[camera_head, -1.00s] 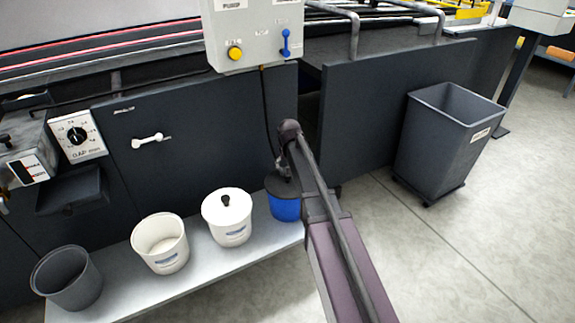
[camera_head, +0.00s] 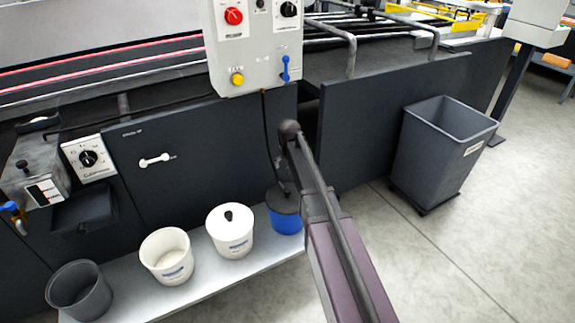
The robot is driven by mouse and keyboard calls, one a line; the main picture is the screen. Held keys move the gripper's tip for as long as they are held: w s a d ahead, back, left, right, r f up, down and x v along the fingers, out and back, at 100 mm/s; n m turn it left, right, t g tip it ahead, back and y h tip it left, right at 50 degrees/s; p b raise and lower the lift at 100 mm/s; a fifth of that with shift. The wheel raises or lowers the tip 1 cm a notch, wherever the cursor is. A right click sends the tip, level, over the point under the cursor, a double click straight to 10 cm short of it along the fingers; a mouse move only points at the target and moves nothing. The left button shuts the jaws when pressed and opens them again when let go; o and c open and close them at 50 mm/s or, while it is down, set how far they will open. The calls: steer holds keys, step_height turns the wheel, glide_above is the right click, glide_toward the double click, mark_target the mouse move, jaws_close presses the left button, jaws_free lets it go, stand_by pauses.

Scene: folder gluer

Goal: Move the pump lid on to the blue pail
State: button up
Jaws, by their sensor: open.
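The blue pail (camera_head: 287,223) stands at the right end of the low grey shelf. A dark grey lid (camera_head: 280,203), which looks like the pump lid, sits on top of it and appears level. Its right side and any pump on it are partly hidden by my arm. My gripper (camera_head: 285,187) is right above this lid, dark against the dark panel. Its fingers are small and hard to make out, and they look open. I cannot tell whether they touch the lid.
A white pail with a white, black-knobbed lid (camera_head: 230,218), an open white pail (camera_head: 165,257) and an open grey pail (camera_head: 80,291) stand left on the shelf (camera_head: 207,286). The machine's dark panel rises behind. A grey bin (camera_head: 437,155) stands right on open floor.

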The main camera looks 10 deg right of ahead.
steer(key=shift+a+f+b, duration=0.1)
steer(key=shift+f+b, duration=0.15)
steer(key=shift+b, duration=0.25)
stand_by(0.5)
steer(key=shift+f+b, duration=0.3)
steer(key=shift+b, duration=0.05)
